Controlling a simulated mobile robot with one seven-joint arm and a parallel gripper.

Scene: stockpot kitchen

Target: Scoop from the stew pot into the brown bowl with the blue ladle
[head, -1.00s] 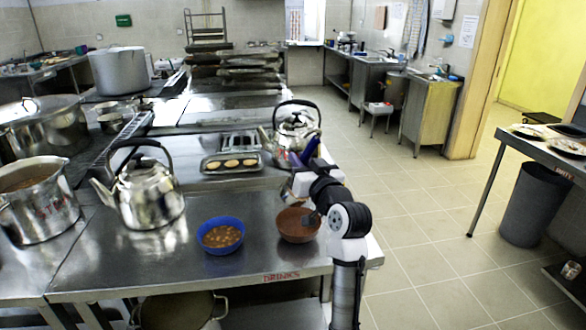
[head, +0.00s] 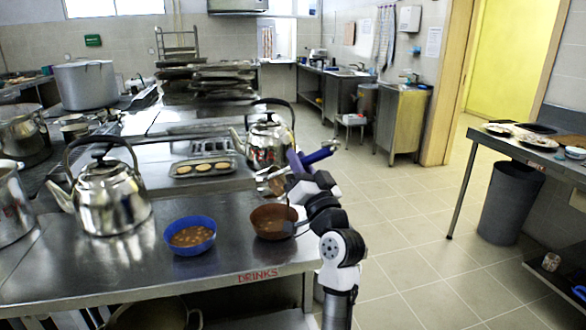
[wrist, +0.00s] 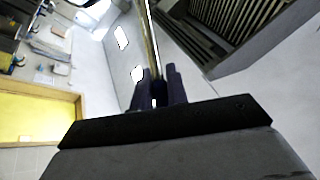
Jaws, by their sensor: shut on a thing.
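The brown bowl (head: 268,234) stands on the steel table near its right front corner; its inside is brown and I cannot tell whether it holds stew. My gripper (head: 302,160) is above and right of the bowl, shut on the blue ladle. The ladle's blue handle (head: 320,155) sticks out to the right between the dark fingers. In the wrist view its metal shaft (wrist: 150,40) runs up from the fingers (wrist: 157,88). I cannot make out the ladle's cup clearly. The stew pot (head: 10,210) is cut off at the left edge, its contents out of view.
A blue bowl (head: 190,245) of stew stands just left of the brown bowl. A large kettle (head: 112,200) stands between it and the stew pot. A second kettle (head: 268,140) and a muffin tray (head: 203,176) are behind. Open floor lies right of the table.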

